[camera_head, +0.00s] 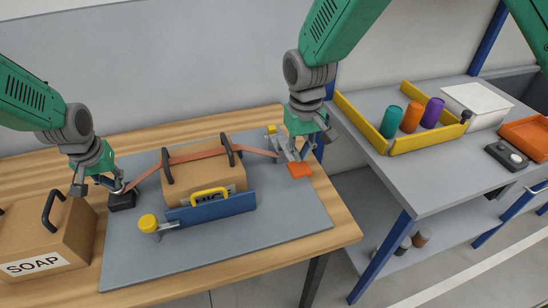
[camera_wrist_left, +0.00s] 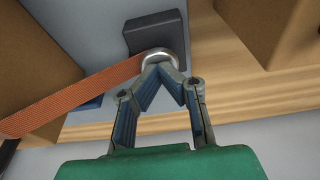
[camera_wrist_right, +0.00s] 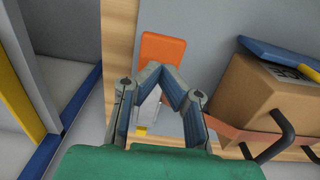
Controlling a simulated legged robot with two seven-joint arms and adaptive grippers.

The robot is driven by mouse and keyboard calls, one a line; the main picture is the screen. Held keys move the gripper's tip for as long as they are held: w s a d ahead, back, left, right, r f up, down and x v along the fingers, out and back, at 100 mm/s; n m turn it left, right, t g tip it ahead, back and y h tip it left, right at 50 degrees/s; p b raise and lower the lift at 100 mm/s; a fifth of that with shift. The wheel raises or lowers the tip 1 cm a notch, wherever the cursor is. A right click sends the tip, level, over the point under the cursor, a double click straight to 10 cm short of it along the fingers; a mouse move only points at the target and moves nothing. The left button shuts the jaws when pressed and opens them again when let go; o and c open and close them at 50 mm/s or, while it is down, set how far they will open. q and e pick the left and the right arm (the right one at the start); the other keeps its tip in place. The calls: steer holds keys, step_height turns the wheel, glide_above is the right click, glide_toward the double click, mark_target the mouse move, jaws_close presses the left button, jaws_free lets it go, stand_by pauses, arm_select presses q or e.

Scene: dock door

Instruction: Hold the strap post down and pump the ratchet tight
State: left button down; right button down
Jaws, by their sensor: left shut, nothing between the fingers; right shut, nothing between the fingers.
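The strap post is a dark block (camera_head: 122,201) with a metal ring at the left of the grey mat; it also shows in the left wrist view (camera_wrist_left: 152,32). My left gripper (camera_head: 118,188) is shut and empty, its tips at the metal ring (camera_wrist_left: 158,57); whether they press on it I cannot tell. An orange strap (camera_head: 190,157) runs from the post over a cardboard box (camera_head: 190,185) to the ratchet (camera_head: 287,150) at the right. The ratchet's orange handle (camera_head: 299,170) lies low; it also shows in the right wrist view (camera_wrist_right: 161,52). My right gripper (camera_head: 325,134) is shut and empty above the ratchet, partly hiding it.
A blue bar with a yellow handle (camera_head: 210,208) and a yellow knob (camera_head: 148,223) stand before the box. A SOAP box (camera_head: 45,240) is at the left. A grey bench (camera_head: 420,175) at the right holds a yellow-edged tray (camera_head: 428,140). The mat's front (camera_head: 230,245) is clear.

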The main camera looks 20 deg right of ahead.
mark_target(299, 166)
arm_select(q)
steer(key=shift+s+f, duration=0.1)
arm_select(e)
steer(key=shift+f, duration=2.65)
steer(key=shift+r, duration=3.55)
step_height(299, 166, up, 7)
